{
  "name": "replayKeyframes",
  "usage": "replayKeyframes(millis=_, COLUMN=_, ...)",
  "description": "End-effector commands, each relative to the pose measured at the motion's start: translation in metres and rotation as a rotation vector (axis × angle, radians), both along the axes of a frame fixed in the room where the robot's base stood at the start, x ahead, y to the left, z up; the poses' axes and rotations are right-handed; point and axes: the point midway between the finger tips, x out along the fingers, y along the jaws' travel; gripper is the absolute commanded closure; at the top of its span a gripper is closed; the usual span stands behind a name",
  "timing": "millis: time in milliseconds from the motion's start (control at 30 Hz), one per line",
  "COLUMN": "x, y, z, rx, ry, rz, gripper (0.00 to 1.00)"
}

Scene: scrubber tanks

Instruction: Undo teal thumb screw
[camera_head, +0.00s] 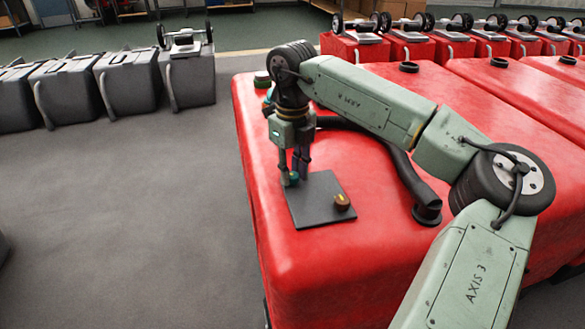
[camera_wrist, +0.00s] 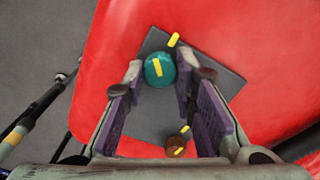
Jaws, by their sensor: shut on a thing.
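The teal thumb screw (camera_head: 290,179) stands near the left edge of a dark grey plate (camera_head: 312,210) on the red tank. In the wrist view the teal thumb screw (camera_wrist: 160,70) has a yellow stripe on its top. A second yellow mark (camera_wrist: 173,40) lies beside it, at a different angle from the stripe. My gripper (camera_head: 295,176) points down with its fingertips around the teal screw, shut on it. A brown thumb screw (camera_head: 342,202) with a yellow stripe stands at the plate's right side. It also shows in the wrist view (camera_wrist: 176,144), between the purple finger pads but apart from them.
A black hose (camera_head: 405,178) curves over the tank, right of the plate, to a round fitting (camera_head: 427,210). A small cap (camera_head: 262,80) stands at the tank's far left corner. Grey wheeled tanks (camera_head: 130,80) stand on the floor at left. The front tank top is clear.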

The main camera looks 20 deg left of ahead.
Motion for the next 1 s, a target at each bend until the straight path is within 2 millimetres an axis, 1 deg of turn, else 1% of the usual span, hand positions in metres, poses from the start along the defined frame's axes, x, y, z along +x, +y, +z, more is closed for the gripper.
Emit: replayKeyframes(millis=1000, x=0.0002, y=0.0004, z=-0.0012, rx=0.0, ry=0.002, rz=0.968, gripper=1.0)
